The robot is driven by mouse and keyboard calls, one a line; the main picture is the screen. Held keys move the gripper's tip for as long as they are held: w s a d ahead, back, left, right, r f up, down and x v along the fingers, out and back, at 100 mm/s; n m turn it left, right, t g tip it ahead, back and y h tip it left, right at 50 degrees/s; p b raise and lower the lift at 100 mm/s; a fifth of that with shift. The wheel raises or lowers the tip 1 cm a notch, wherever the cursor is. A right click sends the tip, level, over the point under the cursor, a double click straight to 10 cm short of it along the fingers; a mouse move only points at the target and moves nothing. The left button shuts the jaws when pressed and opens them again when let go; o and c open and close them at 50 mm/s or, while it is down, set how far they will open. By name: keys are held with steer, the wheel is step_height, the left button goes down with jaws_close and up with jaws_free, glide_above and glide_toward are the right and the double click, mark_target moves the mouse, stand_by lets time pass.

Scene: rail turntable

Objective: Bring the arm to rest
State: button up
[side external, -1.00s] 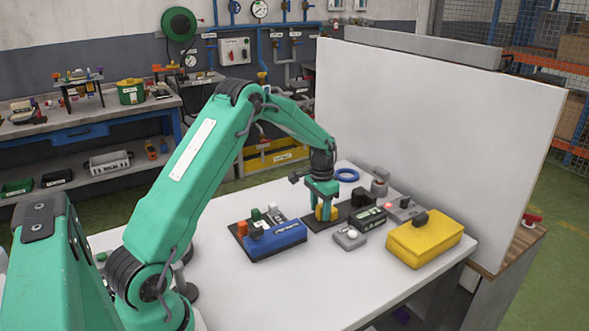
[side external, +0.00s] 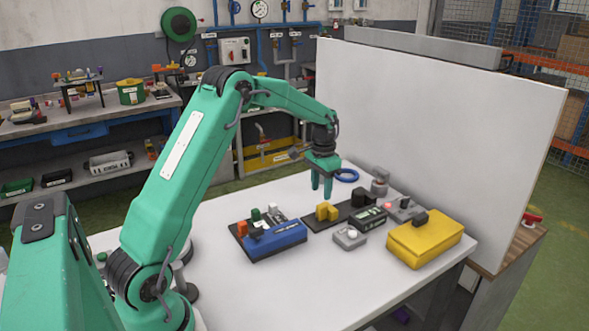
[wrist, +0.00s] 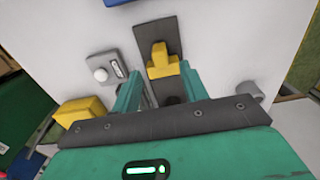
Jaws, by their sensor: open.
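My gripper (side external: 322,187) hangs above the white table (side external: 225,290), fingers pointing down, open and empty. It also shows in the wrist view (wrist: 162,84), its two green fingers spread apart. Below it in the side view, a small yellow block (side external: 327,212) sits on a dark rail plate (side external: 318,224). In the wrist view the yellow block (wrist: 161,64) lies ahead of the fingertips on the dark strip (wrist: 158,28), apart from them.
A blue box with small parts (side external: 276,240) stands left of the rail. A tall white panel (side external: 430,120) stands behind. The table's front is clear.

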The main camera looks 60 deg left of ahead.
steer(key=shift+r, duration=0.2)
steer(key=shift+s+d+r, duration=0.1)
steer(key=shift+d+r, duration=0.15)
steer(key=shift+r, duration=0.15)
steer(key=s+d+r+t, duration=0.3)
steer(key=s+d+r, duration=0.8)
steer(key=r, duration=0.2)
steer(key=s+d+t, duration=0.1)
steer(key=s+d, duration=0.2)
steer(key=s, duration=0.5)
steer(key=s+d+t, duration=0.1)
steer(key=s+d, duration=0.3)
steer(key=s, duration=0.5)
steer(key=shift+d+r+t, duration=0.3)
steer(key=shift+r, duration=0.05)
stand_by(0.9)
